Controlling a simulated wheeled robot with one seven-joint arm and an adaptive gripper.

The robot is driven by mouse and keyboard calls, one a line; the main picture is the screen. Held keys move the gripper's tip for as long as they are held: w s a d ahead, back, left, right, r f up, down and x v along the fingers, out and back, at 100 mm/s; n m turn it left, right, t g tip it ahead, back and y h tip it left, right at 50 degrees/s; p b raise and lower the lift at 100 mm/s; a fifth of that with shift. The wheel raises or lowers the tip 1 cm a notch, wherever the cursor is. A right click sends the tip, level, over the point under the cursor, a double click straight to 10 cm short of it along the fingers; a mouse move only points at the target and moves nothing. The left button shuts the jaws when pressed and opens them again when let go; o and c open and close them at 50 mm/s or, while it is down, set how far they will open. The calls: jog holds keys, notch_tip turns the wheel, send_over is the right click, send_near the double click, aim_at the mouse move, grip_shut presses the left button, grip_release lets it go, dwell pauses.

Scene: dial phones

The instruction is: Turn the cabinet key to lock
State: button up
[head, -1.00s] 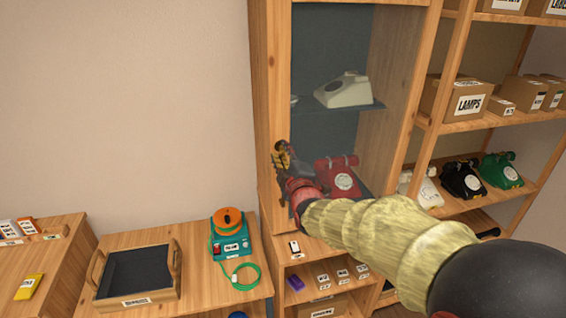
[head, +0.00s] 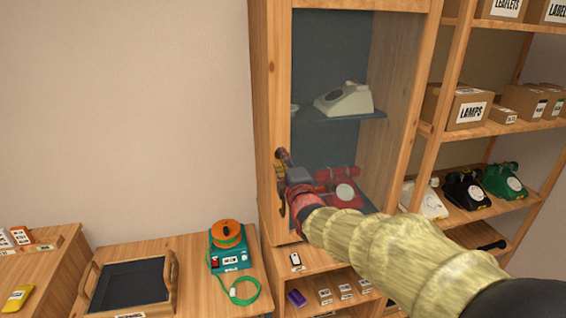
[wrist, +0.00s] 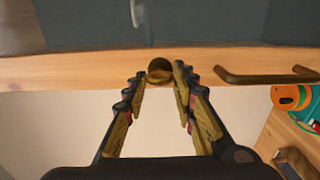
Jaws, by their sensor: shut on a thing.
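The tall wooden cabinet (head: 269,110) has a glass front, with a cream dial phone (head: 345,98) on its upper shelf and a red phone (head: 343,190) low behind the glass. My gripper (head: 281,164) is at the cabinet's left door stile in the head view, and the key is hidden there. In the wrist view my gripper (wrist: 158,72) has its fingertips on either side of a round brass key head (wrist: 160,71) at the wooden stile, shut on it. How far the key is turned cannot be told. A brass bar handle (wrist: 267,76) sits beside it; my fingers are clear of it.
A low table at the left holds a dark tray (head: 88,284) with wooden handles and a teal device (head: 229,256) with an orange top and green cable. Open shelves with boxes (head: 469,108) and a black phone (head: 466,190) stand at the right.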

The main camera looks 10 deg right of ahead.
jog(key=o, duration=1.1)
jog(key=s, duration=1.2)
